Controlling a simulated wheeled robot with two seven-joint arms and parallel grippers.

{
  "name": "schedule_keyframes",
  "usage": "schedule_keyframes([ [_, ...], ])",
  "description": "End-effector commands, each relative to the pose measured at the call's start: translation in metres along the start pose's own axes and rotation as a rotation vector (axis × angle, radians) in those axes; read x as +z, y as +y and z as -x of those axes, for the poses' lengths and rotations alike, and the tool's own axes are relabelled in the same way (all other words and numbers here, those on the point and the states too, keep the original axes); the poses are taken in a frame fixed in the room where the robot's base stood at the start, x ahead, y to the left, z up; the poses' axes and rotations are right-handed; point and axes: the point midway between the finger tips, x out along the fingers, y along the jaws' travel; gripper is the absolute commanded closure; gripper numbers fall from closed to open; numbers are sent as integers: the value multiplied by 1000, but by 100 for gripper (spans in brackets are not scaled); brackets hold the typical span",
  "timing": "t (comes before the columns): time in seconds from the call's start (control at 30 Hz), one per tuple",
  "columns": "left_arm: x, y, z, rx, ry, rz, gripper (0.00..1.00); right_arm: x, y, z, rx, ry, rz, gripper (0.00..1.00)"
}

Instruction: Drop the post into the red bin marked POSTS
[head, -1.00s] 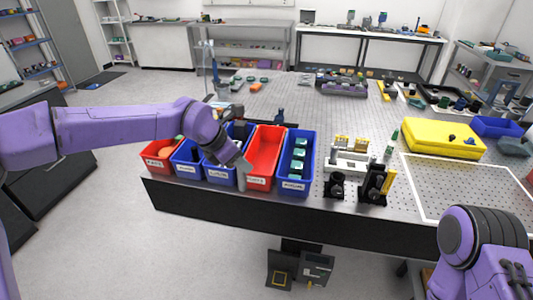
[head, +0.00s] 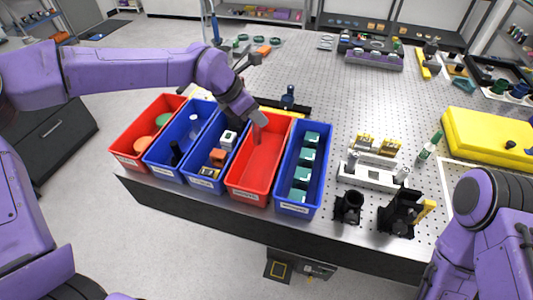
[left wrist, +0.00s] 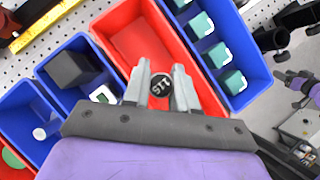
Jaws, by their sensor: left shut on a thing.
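The red POSTS bin (head: 238,190) is the red one between two blue bins, with a white label on its front. Its visible floor looks empty. It also shows in the left wrist view (left wrist: 125,20). My left gripper (head: 258,121) is over this bin, toward its back half. In the left wrist view, my left gripper (left wrist: 160,88) is shut on the post (left wrist: 160,85), seen end-on as a dark round top with white characters between the pale fingers. The post's lower part is hidden there. My right arm is at the lower right of the head view; its gripper is not seen.
A blue bin (head: 297,209) with several teal-topped blocks stands right of the POSTS bin. To its left stand two blue bins with small parts and another red bin (head: 127,160). Black mounts (head: 348,208) and a yellow case (head: 490,135) are farther right.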

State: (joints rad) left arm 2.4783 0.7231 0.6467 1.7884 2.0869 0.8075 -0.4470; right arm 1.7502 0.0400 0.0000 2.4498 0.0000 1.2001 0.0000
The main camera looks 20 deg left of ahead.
Motion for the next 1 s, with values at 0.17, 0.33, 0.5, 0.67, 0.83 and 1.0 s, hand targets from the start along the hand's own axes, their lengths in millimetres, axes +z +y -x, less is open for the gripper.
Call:
schedule_keyframes([
  [0.17,-13,4,-27,-1,2,2,100,10,-2,-22,1,-1,1,41],
  [0.33,-22,9,-50,-6,7,4,100,16,-3,-37,1,-1,0,41],
  [0.5,-23,10,-54,-7,8,4,100,16,-3,-38,0,0,0,41],
  [0.67,-22,10,-53,-7,8,4,67,15,-3,-37,0,0,0,41],
  [0.83,-23,10,-53,-7,9,5,44,16,-3,-37,0,-1,0,41],
  [1.0,-24,10,-54,-8,11,6,44,16,-3,-38,0,0,0,41],
])
